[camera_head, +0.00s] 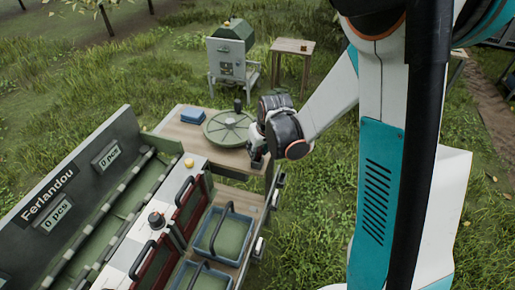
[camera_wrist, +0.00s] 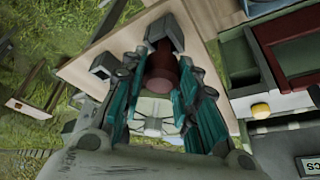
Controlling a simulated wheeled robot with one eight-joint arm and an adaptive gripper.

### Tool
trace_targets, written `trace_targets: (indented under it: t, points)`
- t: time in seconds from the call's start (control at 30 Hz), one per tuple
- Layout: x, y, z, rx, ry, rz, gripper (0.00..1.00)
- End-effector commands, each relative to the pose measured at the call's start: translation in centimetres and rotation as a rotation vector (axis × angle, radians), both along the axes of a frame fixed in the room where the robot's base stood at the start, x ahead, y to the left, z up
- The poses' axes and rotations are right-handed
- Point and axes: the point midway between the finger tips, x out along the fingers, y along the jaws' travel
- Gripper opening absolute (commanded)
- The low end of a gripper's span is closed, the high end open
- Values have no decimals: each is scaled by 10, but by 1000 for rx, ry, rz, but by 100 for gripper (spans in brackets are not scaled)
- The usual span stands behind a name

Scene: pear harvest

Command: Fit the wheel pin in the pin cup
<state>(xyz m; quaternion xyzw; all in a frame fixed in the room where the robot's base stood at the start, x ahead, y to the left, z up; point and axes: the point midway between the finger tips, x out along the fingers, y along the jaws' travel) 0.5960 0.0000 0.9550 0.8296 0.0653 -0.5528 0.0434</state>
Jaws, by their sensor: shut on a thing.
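My gripper (camera_head: 257,154) is at the right edge of the wooden table, beside the green wheel (camera_head: 227,130). In the wrist view its teal fingers (camera_wrist: 160,80) are closed around a dark red cylinder, which looks like the wheel pin (camera_wrist: 162,68). The far end of the pin is by a dark grey squared bracket (camera_wrist: 165,32) at the table edge. I cannot tell whether this bracket is the pin cup, or whether the pin is inside it or only in front of it. The wheel lies flat on the table with a dark upright knob (camera_head: 238,105).
A blue box (camera_head: 194,116) lies on the wooden table (camera_head: 175,130). The sorting bench with blue-rimmed crates (camera_head: 243,232) and red-framed panels (camera_head: 190,205) stands in front. A green machine (camera_head: 232,45) and a small wooden table (camera_head: 293,46) stand behind on the grass.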

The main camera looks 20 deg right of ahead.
Motion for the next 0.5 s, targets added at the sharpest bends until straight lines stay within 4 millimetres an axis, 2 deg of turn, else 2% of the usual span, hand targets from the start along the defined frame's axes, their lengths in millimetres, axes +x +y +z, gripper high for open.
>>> trace_targets:
  t: [0.47,0.5]
  points:
    - [0,0,-6,0,0,0,3]
    - [0,0,-6,0,0,0,37]
